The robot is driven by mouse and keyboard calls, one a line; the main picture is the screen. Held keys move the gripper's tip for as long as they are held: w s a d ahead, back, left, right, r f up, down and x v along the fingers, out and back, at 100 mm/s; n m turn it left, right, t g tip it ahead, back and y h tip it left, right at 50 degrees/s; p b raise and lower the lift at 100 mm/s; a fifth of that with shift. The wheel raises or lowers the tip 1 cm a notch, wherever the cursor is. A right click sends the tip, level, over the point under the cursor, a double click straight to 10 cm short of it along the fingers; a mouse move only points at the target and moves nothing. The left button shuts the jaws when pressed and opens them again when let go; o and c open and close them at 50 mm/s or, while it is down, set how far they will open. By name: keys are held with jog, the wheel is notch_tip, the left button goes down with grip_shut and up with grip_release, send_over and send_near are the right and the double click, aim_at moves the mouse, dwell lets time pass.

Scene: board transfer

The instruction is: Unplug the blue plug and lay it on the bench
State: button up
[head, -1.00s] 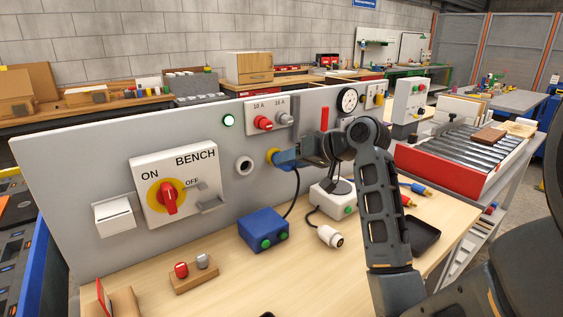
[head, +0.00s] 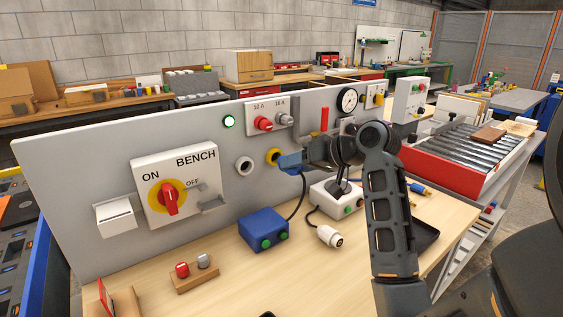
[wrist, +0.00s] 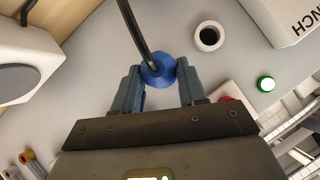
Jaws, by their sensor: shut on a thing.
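The blue plug (head: 287,163) is at the yellow-ringed socket (head: 272,155) on the grey panel, with its dark cord hanging down. The socket's ring and a dark opening show to the left of the plug, which looks at least partly drawn out; whether its tip is fully clear I cannot tell. My gripper (head: 294,160) is shut on the plug. In the wrist view the blue plug (wrist: 158,70) sits between the two fingers of my gripper (wrist: 164,80). The wooden bench (head: 225,292) lies below.
A blue box (head: 263,230) with green buttons stands on the bench under the plug, beside a white connector (head: 330,236) and a grey-white box (head: 335,198). A wooden block (head: 195,280) holds red and grey knobs. The front middle of the bench is clear.

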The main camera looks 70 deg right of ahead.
aim_at(299, 171)
jog(key=shift+s+a+p, duration=0.25)
jog(key=shift+s+a, duration=0.2)
jog(key=shift+s, duration=0.3)
jog(key=shift+s+a+p, duration=0.2)
jog(key=shift+s+a, duration=0.25)
jog(key=shift+s, duration=0.3)
